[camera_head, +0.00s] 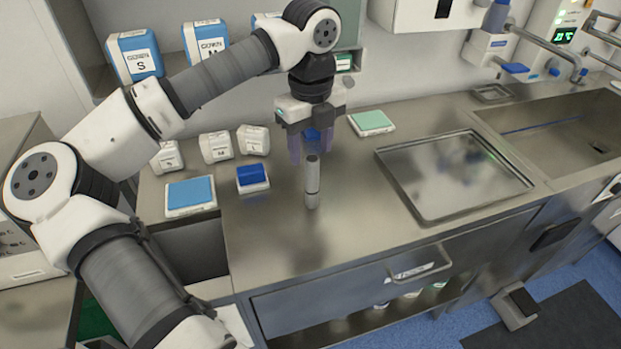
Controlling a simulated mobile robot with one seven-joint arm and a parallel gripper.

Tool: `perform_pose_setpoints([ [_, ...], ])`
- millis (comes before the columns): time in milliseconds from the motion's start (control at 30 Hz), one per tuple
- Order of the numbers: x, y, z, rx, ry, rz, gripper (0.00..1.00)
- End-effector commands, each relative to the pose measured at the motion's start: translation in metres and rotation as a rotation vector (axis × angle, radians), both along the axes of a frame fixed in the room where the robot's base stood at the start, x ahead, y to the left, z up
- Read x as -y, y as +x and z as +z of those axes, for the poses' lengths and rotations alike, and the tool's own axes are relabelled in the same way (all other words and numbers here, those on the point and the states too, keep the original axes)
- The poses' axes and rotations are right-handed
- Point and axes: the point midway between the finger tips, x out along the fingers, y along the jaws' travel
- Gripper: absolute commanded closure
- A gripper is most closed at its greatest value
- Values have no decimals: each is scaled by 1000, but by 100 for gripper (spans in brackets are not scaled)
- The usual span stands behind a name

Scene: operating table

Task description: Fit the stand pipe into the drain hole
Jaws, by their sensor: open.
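The stand pipe, a grey metal cylinder (312,185) with a dark band, stands upright on the steel counter. My gripper (310,148) is open and points down, its purple fingers at or just behind the pipe's top in the picture. I cannot tell whether the fingers straddle the pipe; they do not look closed on it. The steel sink (560,130) is at the right.
A shallow steel tray (385,165) lies on the counter between the pipe and the sink. Blue-topped packs (190,195) and white labelled boxes (215,147) are at the left. A green-topped pack (371,122) is behind the pipe. A tap (575,62) reaches over the sink. The counter's front is clear.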

Motion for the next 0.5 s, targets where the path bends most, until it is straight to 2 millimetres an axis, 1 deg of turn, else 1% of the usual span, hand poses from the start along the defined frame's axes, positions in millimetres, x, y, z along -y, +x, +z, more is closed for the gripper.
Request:
perform_pose_setpoints([
  [100,0,0,-16,-2,-1,-1,49],
  [367,2,-2,-33,-2,-3,-4,49],
  [500,4,-5,-52,-3,-4,-4,49],
])
